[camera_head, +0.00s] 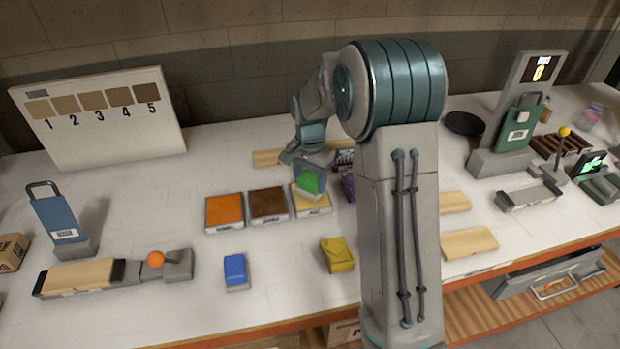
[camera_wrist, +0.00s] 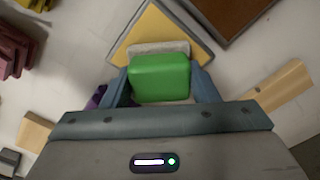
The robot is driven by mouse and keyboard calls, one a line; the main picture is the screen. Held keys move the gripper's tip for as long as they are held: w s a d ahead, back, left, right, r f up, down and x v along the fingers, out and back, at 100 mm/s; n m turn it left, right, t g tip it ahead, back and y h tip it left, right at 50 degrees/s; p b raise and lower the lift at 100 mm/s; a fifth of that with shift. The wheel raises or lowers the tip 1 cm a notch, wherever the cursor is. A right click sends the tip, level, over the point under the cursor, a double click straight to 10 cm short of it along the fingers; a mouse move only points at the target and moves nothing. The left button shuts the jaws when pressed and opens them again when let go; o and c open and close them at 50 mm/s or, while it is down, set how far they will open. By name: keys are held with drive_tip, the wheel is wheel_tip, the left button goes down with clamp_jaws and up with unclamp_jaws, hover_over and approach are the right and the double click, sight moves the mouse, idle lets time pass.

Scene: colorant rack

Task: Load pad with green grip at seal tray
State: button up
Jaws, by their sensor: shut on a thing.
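My gripper (camera_head: 308,172) is shut on the green grip (camera_wrist: 161,78) of a pad. The pad's pale grey base (camera_wrist: 150,48) shows beyond the grip in the wrist view, over a yellow tray (camera_wrist: 160,24). In the head view the green grip (camera_head: 309,184) is over the far part of the yellow tray (camera_head: 312,207), the rightmost of three trays in a row. I cannot tell whether the pad touches its surface. The tray labels are too small to read.
An orange tray (camera_head: 224,212) and a brown tray (camera_head: 268,205) stand left of the yellow one. A purple block (camera_head: 348,186) is close on the right. A blue block (camera_head: 236,271) and a yellow block (camera_head: 337,254) lie in front. Pale wooden boards (camera_head: 469,243) lie farther right.

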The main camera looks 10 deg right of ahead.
sight(310, 177)
drive_tip(key=shift+f+b, duration=0.45)
drive_tip(key=shift+f, duration=0.15)
idle(1.4)
drive_tip(key=shift+r, duration=0.1)
drive_tip(key=shift+r+p, duration=2.35)
drive_tip(key=shift+r, duration=1.2)
drive_tip(key=shift+f, duration=0.1)
